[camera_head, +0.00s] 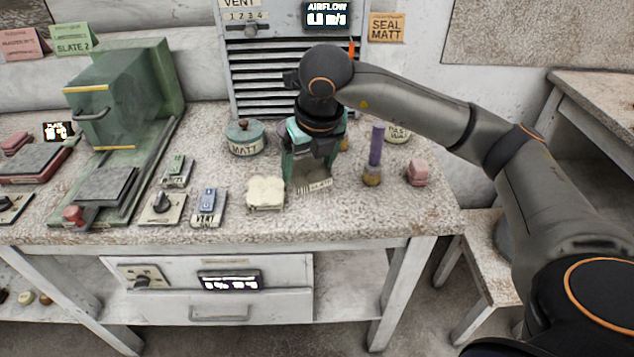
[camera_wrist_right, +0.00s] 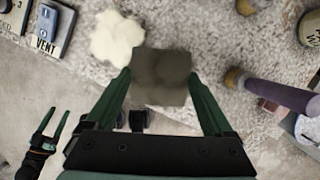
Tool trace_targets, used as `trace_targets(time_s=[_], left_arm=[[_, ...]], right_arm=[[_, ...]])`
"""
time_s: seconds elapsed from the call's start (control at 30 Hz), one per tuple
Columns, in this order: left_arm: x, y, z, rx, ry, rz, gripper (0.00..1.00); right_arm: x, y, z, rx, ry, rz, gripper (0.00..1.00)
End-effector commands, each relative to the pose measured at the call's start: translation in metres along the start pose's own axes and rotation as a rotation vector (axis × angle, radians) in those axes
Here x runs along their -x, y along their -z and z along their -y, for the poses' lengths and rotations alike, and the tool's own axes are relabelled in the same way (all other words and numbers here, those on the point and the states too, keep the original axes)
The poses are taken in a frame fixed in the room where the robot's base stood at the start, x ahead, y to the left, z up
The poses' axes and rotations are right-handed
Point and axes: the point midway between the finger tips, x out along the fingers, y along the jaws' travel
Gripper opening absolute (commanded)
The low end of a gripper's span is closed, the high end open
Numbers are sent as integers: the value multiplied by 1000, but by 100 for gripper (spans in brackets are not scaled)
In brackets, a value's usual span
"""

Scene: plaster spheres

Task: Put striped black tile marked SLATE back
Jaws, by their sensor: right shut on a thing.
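My right gripper (camera_head: 312,165) is over the front middle of the bench, shut on a dark block-like piece. In the right wrist view this dark tile (camera_wrist_right: 162,77) is between the green fingertips of the right gripper (camera_wrist_right: 160,85), its face plain grey-brown. In the head view a pale striped strip shows below the fingers; its lettering is too small to read. I cannot tell whether the tile touches the bench. My left gripper (camera_wrist_right: 58,128) shows only in the right wrist view, at lower left, with its green fingers apart and empty.
A cream lobed pad (camera_head: 265,192) lies just left of the right gripper. A MATT pot (camera_head: 246,138) stands behind it. A purple-handled tool (camera_head: 375,155) and a pink block (camera_head: 417,173) are to the right. A VENT switch (camera_head: 208,206) and green press (camera_head: 125,95) are left.

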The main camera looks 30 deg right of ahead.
Motion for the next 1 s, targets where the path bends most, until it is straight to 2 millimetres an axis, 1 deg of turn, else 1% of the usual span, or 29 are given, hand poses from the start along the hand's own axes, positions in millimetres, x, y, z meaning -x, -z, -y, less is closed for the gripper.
trace_targets(time_s=[0.03,0.1,0.27,0.33,0.5,0.6,0.8,0.97,1.0], left_arm=[[-1,-1,0,0,0,0,66],[0,-1,0,0,0,0,66],[1,-5,-1,2,-1,6,66],[1,-8,-1,3,-1,9,66],[2,-10,-1,4,0,13,66],[2,-9,0,4,1,12,66],[2,-9,0,4,2,11,66],[-2,-11,1,3,2,8,66],[-1,-9,1,3,3,7,66]], right_arm=[[-8,-1,7,-5,1,0,0],[-15,-2,11,-3,1,1,0],[-25,-3,18,-2,0,2,0],[-34,-2,23,-4,2,0,0],[-56,5,23,-1,1,1,0],[-60,6,22,-1,-1,3,0],[-60,6,22,-1,-1,4,0],[-66,7,22,-1,-1,4,0],[-64,7,22,-1,-1,2,91]])
